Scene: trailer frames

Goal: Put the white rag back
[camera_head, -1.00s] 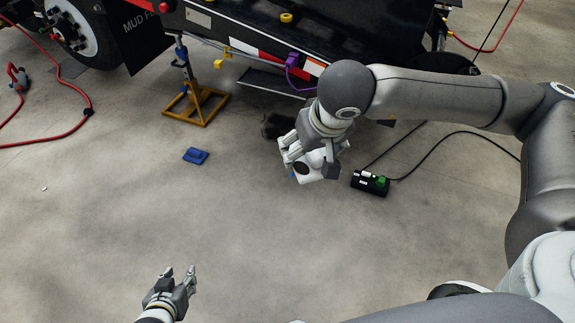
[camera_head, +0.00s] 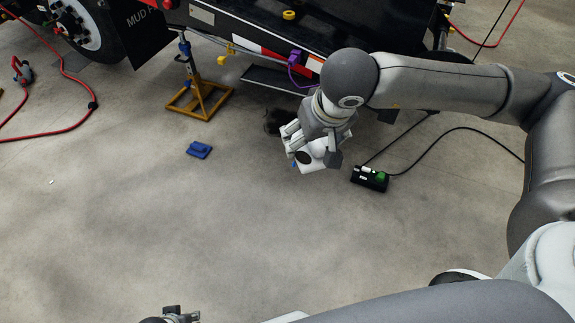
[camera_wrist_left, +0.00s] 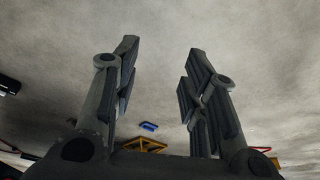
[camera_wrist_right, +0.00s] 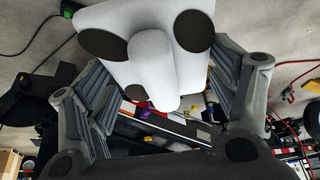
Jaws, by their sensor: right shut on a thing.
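The white rag (camera_head: 312,167), a white piece with dark round spots, hangs in my right gripper (camera_head: 316,150) above the floor, left of the black power strip. In the right wrist view the rag (camera_wrist_right: 150,60) fills the upper middle, between the fingers of my right gripper (camera_wrist_right: 165,95). The fingers partly cover it in the head view. My left gripper (camera_head: 172,316) is only partly in view at the bottom edge of the head view. In the left wrist view my left gripper (camera_wrist_left: 162,50) has its fingers wide apart with nothing between them.
A small blue thing (camera_head: 199,150) lies on the floor near a yellow stand (camera_head: 200,103) under the trailer (camera_head: 240,30). The black power strip (camera_head: 370,178) has a cable running right. A red hose (camera_head: 75,118) lies at left. The front floor is clear.

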